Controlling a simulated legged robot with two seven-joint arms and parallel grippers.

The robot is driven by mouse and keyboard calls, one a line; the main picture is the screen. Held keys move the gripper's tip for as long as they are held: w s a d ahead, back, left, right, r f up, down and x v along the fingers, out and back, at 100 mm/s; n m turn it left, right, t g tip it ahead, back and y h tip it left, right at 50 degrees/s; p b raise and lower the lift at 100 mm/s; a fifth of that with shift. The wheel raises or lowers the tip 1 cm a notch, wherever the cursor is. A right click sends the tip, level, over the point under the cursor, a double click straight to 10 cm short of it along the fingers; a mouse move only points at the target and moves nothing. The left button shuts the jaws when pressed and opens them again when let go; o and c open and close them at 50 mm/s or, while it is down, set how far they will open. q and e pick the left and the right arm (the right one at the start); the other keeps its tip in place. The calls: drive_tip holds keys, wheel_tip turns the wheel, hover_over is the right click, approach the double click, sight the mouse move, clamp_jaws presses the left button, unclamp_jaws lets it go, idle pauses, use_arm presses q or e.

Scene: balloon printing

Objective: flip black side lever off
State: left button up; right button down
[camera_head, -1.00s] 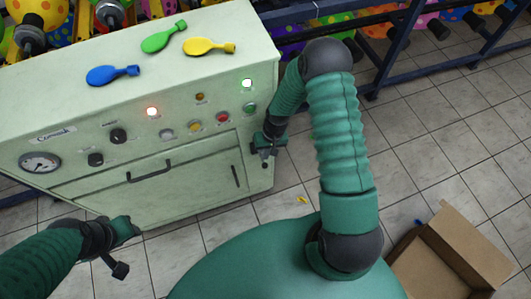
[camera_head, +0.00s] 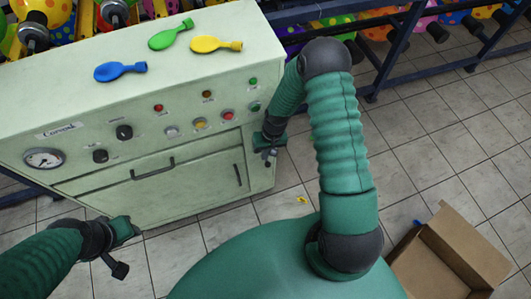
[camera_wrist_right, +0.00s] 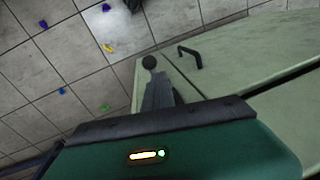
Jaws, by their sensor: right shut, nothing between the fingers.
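The pale green machine (camera_head: 200,160) stands at the left of the head view. My right gripper (camera_head: 268,156) is at its right side, low near the front corner, shut and empty. In the right wrist view my shut fingers (camera_wrist_right: 158,95) point along the machine's side.
Blue (camera_head: 120,71), green (camera_head: 170,34) and yellow (camera_head: 215,44) balloons lie on the machine's top. The front has a gauge (camera_head: 43,158), knobs, unlit lamps and a black door handle (camera_head: 152,169). An open cardboard box (camera_head: 450,255) is on the floor at right. A balloon rack stands behind.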

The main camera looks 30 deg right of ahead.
drive_tip(key=shift+a, duration=0.15)
drive_tip(key=c, duration=1.7)
unclamp_jaws()
drive_tip(key=shift+d+f, duration=0.1)
drive_tip(key=shift+d, duration=0.25)
drive_tip(key=o, duration=0.4)
drive_tip(key=shift+c, duration=0.2)
use_arm(q)
drive_tip(key=shift+d, duration=0.15)
drive_tip(key=shift+a, duration=0.2)
use_arm(e)
drive_tip(key=shift+a, duration=0.2)
